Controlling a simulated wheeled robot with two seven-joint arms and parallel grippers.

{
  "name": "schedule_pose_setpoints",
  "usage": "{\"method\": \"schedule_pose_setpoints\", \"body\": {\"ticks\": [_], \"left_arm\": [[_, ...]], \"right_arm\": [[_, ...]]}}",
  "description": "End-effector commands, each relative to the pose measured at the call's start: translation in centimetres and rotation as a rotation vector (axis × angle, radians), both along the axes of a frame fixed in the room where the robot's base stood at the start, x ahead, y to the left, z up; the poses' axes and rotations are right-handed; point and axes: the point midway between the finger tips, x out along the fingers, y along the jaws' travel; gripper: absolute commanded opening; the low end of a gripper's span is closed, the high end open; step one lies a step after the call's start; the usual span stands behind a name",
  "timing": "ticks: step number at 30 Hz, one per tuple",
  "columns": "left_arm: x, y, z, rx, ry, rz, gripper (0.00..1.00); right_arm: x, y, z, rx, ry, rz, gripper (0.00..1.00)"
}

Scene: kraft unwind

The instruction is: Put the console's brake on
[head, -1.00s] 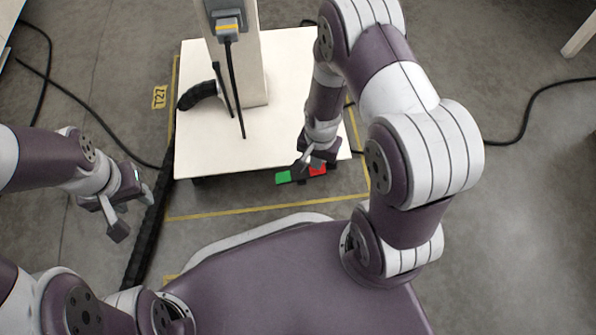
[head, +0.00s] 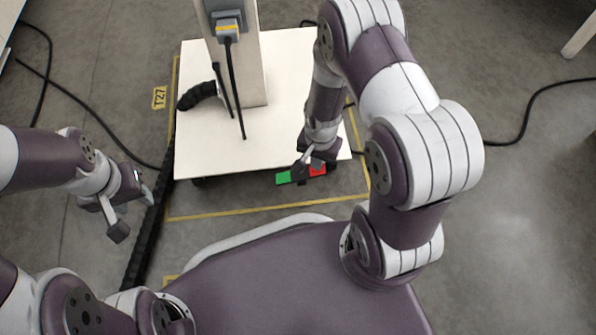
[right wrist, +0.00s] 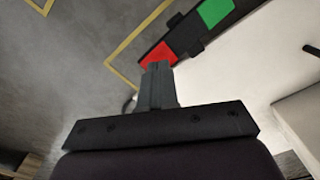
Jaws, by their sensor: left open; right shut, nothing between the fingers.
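The console (head: 280,75) is a cream base plate with an upright column, standing on the floor. At its front edge is a dark brake bar with a green pedal (head: 284,178) on the left and a red pedal (head: 318,170) on the right. In the right wrist view the red pedal (right wrist: 160,55) lies just beyond the shut fingers and the green pedal (right wrist: 214,11) farther off. My right gripper (head: 301,170) is shut and empty, at the bar by the red pedal; contact is unclear. My left gripper (head: 130,208) is open and empty, left of the console.
Yellow tape (head: 250,212) outlines a floor area around the console, with a T27 label (head: 159,97) on its left. A thick black hose (head: 150,225) runs along the left side. Cables (head: 530,100) lie on the floor to the right.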

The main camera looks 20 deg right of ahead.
Motion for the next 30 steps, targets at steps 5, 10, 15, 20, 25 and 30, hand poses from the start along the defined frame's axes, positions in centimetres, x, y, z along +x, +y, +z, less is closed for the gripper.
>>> {"method": "schedule_pose_setpoints", "body": {"ticks": [5, 10, 15, 20, 25, 30], "left_arm": [[0.0, 0.0, 0.0, 0.0, 0.0, 0.0, 0.43], [0.0, 0.0, 0.0, 0.0, 0.0, 0.0, 0.43], [0.0, 0.0, 0.0, 0.0, 0.0, 0.0, 0.43], [0.0, 0.0, -0.08, 0.0, 0.0, 0.0, 0.43], [0.0, 0.0, -0.24, 0.0, 0.0, 0.0, 0.43], [0.01, 0.0, -0.38, 0.0, 0.0, 0.0, 0.43]], "right_arm": [[0.0, 0.0, 0.0, 0.0, 0.0, 0.0, 0.0], [0.0, 0.0, 0.0, 0.0, 0.0, 0.0, 0.0], [0.0, 0.0, 0.0, 0.0, 0.0, 0.0, 0.0], [0.0, 0.0, -0.12, 0.0, 0.0, 0.0, 0.0], [0.0, 0.0, -0.39, 0.0, 0.0, 0.0, 0.0], [0.0, 0.0, -0.64, 0.0, 0.0, 0.0, 0.0]]}}
